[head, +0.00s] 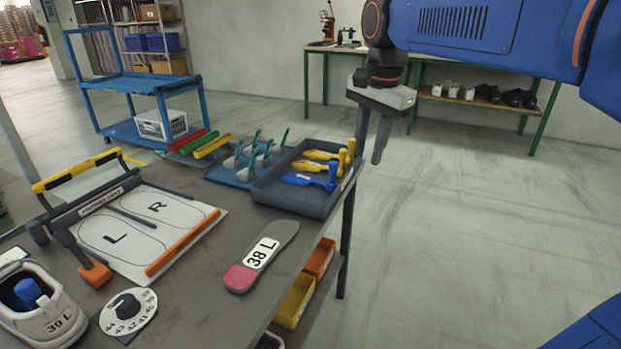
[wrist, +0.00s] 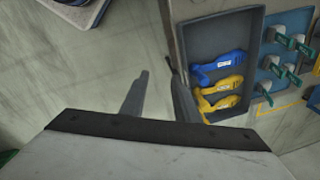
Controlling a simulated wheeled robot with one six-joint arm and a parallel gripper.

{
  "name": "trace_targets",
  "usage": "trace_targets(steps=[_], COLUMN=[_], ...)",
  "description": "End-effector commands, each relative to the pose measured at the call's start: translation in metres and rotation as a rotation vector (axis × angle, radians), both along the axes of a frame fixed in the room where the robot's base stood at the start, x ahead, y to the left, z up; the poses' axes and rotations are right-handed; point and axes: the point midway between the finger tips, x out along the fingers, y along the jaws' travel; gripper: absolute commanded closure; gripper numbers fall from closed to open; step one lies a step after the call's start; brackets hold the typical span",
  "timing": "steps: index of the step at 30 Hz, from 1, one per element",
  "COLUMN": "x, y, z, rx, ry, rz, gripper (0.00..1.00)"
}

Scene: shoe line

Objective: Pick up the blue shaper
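The blue shaper (head: 308,180) lies in a dark grey tray (head: 290,203) on the table, at the tray's near side beside yellow shapers (head: 322,155). In the wrist view the blue shaper (wrist: 218,66) lies above two yellow shapers (wrist: 221,88), with a white label on it. My gripper (head: 369,155) is open and empty, pointing down, at the right of the tray in the head view. In the wrist view its fingertips (wrist: 160,82) are apart, left of the tray and over the floor. Another blue shaper (head: 28,291) shows inside a grey shoe at the lower left.
Green-handled tools (head: 258,152) stand on a blue mat beside the tray. An insole marked 38 L (head: 262,255), a dial (head: 128,311) and a press frame with an L/R board (head: 150,222) occupy the table. The floor to the right is clear.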

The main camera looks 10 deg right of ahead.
Motion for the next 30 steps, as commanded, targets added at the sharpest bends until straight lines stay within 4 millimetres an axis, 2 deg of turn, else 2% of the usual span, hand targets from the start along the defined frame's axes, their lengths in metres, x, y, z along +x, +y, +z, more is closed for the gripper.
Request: trace_targets(steps=[1, 9, 15, 18, 23, 26, 30], x=[0.017, 0.089, 0.128, 0.139, 0.145, 0.145, 0.143], y=[0.004, 0.024, 0.037, 0.041, 0.044, 0.044, 0.043], z=[0.007, 0.037, 0.048, 0.051, 0.048, 0.037, 0.013], rx=[0.008, 0.033, 0.032, 0.029, 0.026, 0.026, 0.026], ry=[0.017, 0.112, 0.161, 0.175, 0.185, 0.186, 0.186], rz=[-0.057, -0.4, -0.599, -0.659, -0.703, -0.706, -0.705], gripper=[0.72, 0.72, 0.72, 0.72, 0.72, 0.72, 0.72])
